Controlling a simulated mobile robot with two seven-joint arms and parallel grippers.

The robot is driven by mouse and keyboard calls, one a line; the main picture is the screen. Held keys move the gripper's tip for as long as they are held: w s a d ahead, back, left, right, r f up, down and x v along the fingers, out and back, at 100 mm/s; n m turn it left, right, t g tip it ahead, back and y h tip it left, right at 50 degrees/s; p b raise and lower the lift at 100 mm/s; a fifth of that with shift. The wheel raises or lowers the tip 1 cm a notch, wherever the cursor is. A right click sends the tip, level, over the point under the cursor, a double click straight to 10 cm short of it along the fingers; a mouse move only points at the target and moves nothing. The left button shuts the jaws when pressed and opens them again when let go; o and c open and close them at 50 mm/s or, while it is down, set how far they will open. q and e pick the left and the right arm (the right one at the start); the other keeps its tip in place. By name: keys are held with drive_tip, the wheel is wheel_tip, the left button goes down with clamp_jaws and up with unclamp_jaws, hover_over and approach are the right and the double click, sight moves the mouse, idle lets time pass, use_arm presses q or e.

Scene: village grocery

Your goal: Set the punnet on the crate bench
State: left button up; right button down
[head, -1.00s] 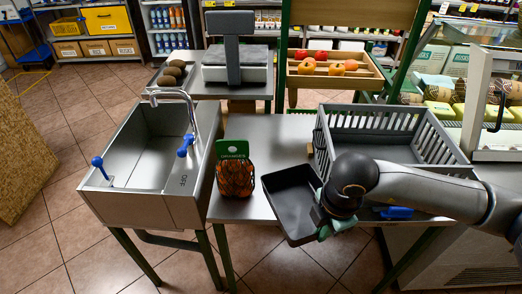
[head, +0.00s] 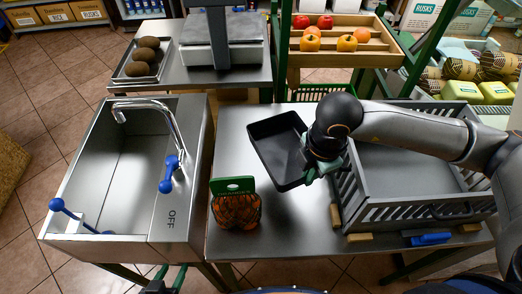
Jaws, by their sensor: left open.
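The punnet (head: 272,148), a black shallow open tray, looks empty and is slightly tilted over the steel bench (head: 292,238). My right gripper (head: 318,172) is shut on its right-hand wall, with the arm coming in from the right. I cannot tell whether the punnet's underside touches the bench. My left gripper (head: 168,279) shows only in part at the bottom edge, in front of the sink, open and away from the punnet.
A net of oranges (head: 237,211) stands on the bench's left part. A grey slatted crate (head: 400,212) fills its right side, with a blue-handled tool (head: 430,239) in front. The sink (head: 120,165) adjoins on the left. Bare bench lies in front of the punnet.

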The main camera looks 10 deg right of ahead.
sight(281, 158)
drive_tip(key=shift+w+a, duration=0.1)
drive_tip(key=shift+w, duration=0.2)
drive_tip(key=w+a+f, duration=0.1)
drive_tip(key=w, duration=0.1)
drive_tip(key=w+a+f, duration=0.1)
drive_tip(key=w, duration=0.2)
drive_tip(key=w+a+f+p, duration=0.1)
drive_tip(key=w, duration=0.2)
drive_tip(key=shift+a+f, duration=0.15)
drive_tip(key=shift+f, duration=0.25)
drive_tip(key=w+f, duration=0.1)
drive_tip(key=w+a+f, duration=0.1)
drive_tip(key=f, duration=0.1)
drive_tip(key=w+f, duration=0.1)
drive_tip(key=f, duration=0.1)
drive_tip(key=shift+w+a, duration=0.2)
drive_tip(key=shift+w, duration=0.1)
drive_tip(key=shift+w+a+f, duration=0.15)
drive_tip(key=shift+w+f, duration=0.35)
drive_tip(key=shift+f, duration=1.6)
drive_tip(key=shift+f+b, duration=0.15)
drive_tip(key=shift+b, duration=0.15)
drive_tip(key=c, duration=1.1)
unclamp_jaws()
